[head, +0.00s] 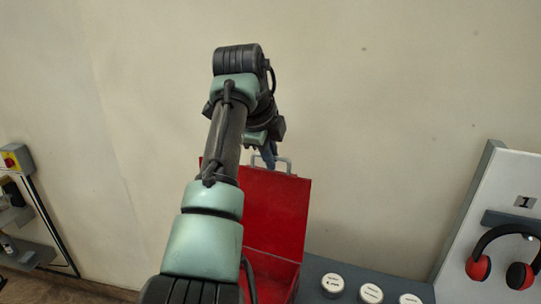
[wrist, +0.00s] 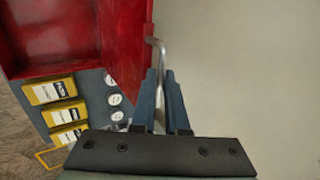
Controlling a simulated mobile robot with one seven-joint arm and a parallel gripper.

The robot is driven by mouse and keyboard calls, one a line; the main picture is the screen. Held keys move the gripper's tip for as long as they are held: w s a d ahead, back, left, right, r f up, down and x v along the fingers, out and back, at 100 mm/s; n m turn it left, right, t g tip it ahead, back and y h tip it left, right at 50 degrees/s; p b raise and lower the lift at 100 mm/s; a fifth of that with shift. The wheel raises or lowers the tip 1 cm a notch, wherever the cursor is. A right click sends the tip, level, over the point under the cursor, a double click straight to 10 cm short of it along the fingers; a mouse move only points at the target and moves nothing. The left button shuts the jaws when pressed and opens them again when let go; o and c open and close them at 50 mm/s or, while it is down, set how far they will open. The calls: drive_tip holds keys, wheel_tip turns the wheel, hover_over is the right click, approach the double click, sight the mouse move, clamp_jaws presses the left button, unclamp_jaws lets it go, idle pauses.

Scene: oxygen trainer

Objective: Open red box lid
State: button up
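The red box (head: 271,278) stands low in the middle of the head view, with its red lid (head: 276,212) raised to a steep, open angle. A grey metal handle (head: 284,161) is on the lid's upper edge. In the wrist view the lid (wrist: 124,40) is at upper left, and the handle (wrist: 157,50) runs down between my fingers. My gripper (wrist: 161,75) has its two blue fingers close together on either side of the handle, and looks shut on it. In the head view my arm hides part of the lid and most of the gripper (head: 268,156).
White round labelled pieces (head: 334,285) sit on the grey surface (head: 318,267) right of the box. Yellow labelled blocks (wrist: 55,89) show in the wrist view. A panel with red headphones (head: 503,262) stands at far right, a shelf (head: 25,255) at far left. A plain wall is behind.

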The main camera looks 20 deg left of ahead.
drive_tip(key=o, duration=0.3)
drive_tip(key=shift+s+d+f, duration=0.1)
drive_tip(key=shift+f, duration=0.45)
drive_tip(key=b+v, duration=0.2)
drive_tip(key=v, duration=0.2)
drive_tip(key=b+v, duration=0.1)
drive_tip(key=v, duration=0.4)
drive_tip(key=b+v, duration=0.2)
drive_tip(key=v, duration=0.3)
drive_tip(key=shift+w+r+b, duration=0.25)
drive_tip(key=shift+b, duration=0.1)
drive_tip(key=shift+w+f, duration=0.1)
drive_tip(key=shift+w, duration=0.05)
